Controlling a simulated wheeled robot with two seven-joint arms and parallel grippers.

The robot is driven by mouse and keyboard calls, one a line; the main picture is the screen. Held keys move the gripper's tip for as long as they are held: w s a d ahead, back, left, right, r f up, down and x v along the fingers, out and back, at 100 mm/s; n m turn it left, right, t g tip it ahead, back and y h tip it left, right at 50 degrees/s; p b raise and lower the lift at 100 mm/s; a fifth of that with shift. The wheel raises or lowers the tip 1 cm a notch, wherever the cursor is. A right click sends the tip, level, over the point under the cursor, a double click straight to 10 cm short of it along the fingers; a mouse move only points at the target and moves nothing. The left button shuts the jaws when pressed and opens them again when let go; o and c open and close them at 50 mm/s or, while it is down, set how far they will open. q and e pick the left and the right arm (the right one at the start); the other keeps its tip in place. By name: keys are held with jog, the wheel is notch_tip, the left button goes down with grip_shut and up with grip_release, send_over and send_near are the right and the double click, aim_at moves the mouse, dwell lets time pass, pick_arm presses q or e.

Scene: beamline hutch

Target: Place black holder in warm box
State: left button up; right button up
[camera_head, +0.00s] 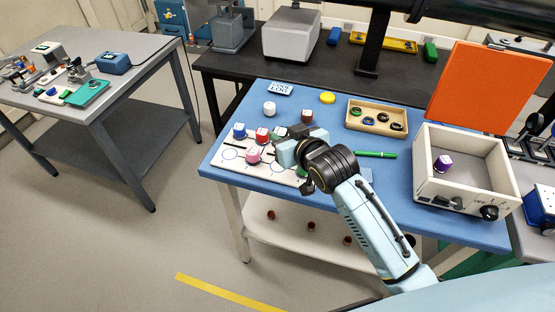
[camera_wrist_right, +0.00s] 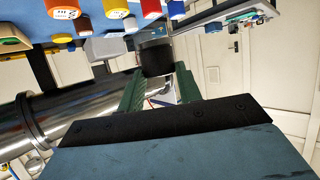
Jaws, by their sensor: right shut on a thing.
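My right gripper (camera_head: 287,150) is over the white rack (camera_head: 228,164) on the blue table, its arm coming from the lower right. In the right wrist view its green fingers (camera_wrist_right: 158,88) are closed on a black holder (camera_wrist_right: 156,58); the gripper largely hides it in the head view. The warm box (camera_head: 428,189) is a white open box at the right of the table. Its orange lid (camera_head: 490,85) stands up at the back. A purple holder (camera_head: 443,162) is inside it. My left gripper is not in view.
Blue, red and pink holders (camera_head: 253,156) are on the rack, with a white one (camera_head: 269,109) behind. A wooden tray (camera_head: 377,118) with dark rings and a green pen (camera_head: 376,154) lie between rack and box. A yellow disc (camera_head: 327,97) lies near the back edge.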

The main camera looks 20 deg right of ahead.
jog(key=shift+w+a+f, duration=0.1)
jog(key=shift+w+f, duration=0.1)
jog(key=shift+w, duration=0.3)
jog(key=shift+f, duration=4.8)
jog(key=shift+b, duration=0.3)
jog(key=shift+f, duration=0.2)
jog(key=o, duration=1)
